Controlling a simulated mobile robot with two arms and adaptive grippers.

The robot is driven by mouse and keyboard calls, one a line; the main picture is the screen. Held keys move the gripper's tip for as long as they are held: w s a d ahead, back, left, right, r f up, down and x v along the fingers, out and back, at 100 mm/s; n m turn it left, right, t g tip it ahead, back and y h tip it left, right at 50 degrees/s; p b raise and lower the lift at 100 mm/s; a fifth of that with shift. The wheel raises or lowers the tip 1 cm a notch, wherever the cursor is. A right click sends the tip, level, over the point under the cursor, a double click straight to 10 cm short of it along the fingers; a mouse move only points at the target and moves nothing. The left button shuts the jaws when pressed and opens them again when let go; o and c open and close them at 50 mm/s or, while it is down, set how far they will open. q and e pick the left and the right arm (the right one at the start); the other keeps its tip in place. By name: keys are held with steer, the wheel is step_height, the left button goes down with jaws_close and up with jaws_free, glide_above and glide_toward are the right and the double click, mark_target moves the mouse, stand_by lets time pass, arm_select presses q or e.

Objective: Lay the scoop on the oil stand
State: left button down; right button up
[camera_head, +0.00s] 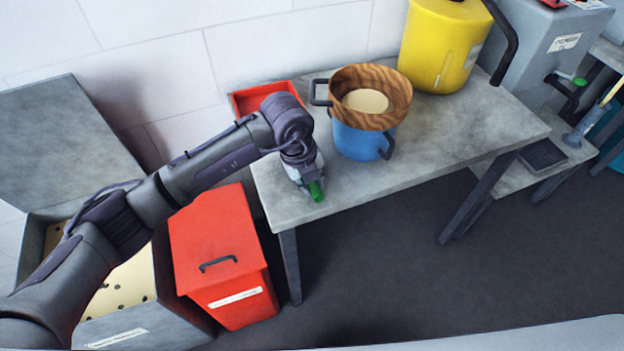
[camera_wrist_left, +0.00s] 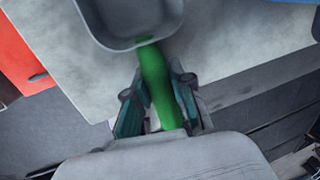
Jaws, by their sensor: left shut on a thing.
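My left gripper (camera_head: 307,178) is shut on the green handle of the scoop (camera_head: 316,191), over the left end of a grey-topped table (camera_head: 470,120). In the left wrist view, the handle of the scoop (camera_wrist_left: 158,85) runs between the fingers (camera_wrist_left: 160,108) and the grey bowl is at the top, partly cut off. The head view hides most of the bowl. Whether the scoop touches the tabletop is unclear. No label shows which surface is the oil stand; a lower stand (camera_head: 500,183) is at the right. My right gripper is not in view.
On the table stand a red tray (camera_head: 240,105), a blue pot (camera_head: 352,143) with a wooden bowl (camera_head: 400,88) on it, and a yellow can (camera_head: 436,50). A grey tank (camera_head: 545,45) is at the right. A red lidded bin (camera_head: 230,235) stands left. The front tabletop is clear.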

arm_select(q)
steer(key=c, duration=1)
jaws_free()
steer(key=b+v, duration=0.1)
steer(key=v, duration=1.1)
steer(key=shift+r, duration=0.1)
steer(key=shift+d, duration=0.1)
